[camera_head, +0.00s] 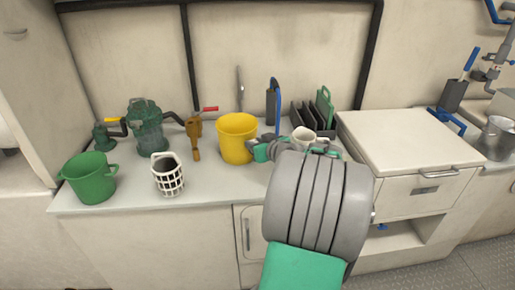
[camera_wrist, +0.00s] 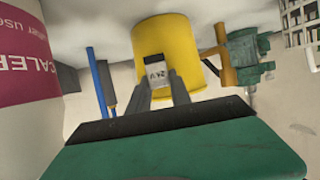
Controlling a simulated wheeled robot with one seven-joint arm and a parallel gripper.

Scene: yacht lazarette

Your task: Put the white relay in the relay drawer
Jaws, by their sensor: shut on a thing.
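In the wrist view, my gripper (camera_wrist: 160,88) is shut on a small relay (camera_wrist: 155,73) with a pale face marked "24V" and a dark end. The yellow bucket is behind it in that view. In the head view, my gripper (camera_head: 258,149) is over the counter, just right of the yellow bucket, and the relay cannot be made out there. A white drawer (camera_head: 400,195) with a metal handle is in the cabinet at right, under the raised white top. It looks shut. A dark patch on its front is too small to read.
The yellow bucket (camera_head: 236,140), a white basket (camera_head: 168,176), a green bucket (camera_head: 90,178) and pumps stand on the counter (camera_head: 120,201). A white container (camera_head: 303,138) and dark rack (camera_head: 310,115) stand near my arm. The white cabinet top (camera_head: 405,140) is clear.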

